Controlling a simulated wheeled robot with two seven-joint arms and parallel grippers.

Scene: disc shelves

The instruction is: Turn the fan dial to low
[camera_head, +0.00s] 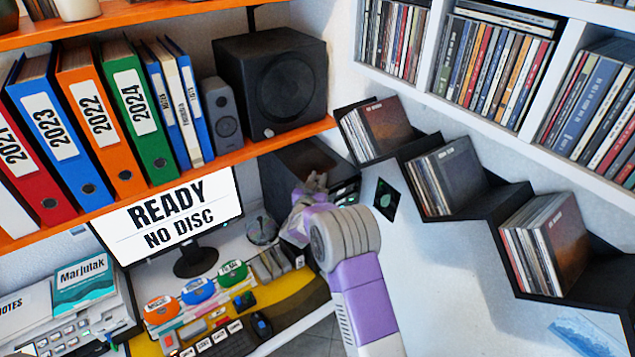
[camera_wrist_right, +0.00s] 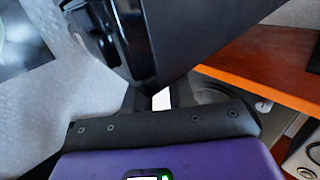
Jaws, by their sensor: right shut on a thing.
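My right gripper (camera_head: 314,184) is at the front of a dark box-shaped unit (camera_head: 292,160) under the orange shelf. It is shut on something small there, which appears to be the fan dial. The fingers and hand hide the dial, so its setting cannot be read. In the right wrist view a large dark body with a rounded edge (camera_wrist_right: 125,40) fills the space in front of the purple hand. My left gripper is not in view.
The orange shelf (camera_head: 290,140) with a speaker (camera_head: 272,82) is just above the hand. Black stepped disc shelves (camera_head: 483,208) are to its right. A monitor (camera_head: 170,215) reading "READY NO DISC" stands left.

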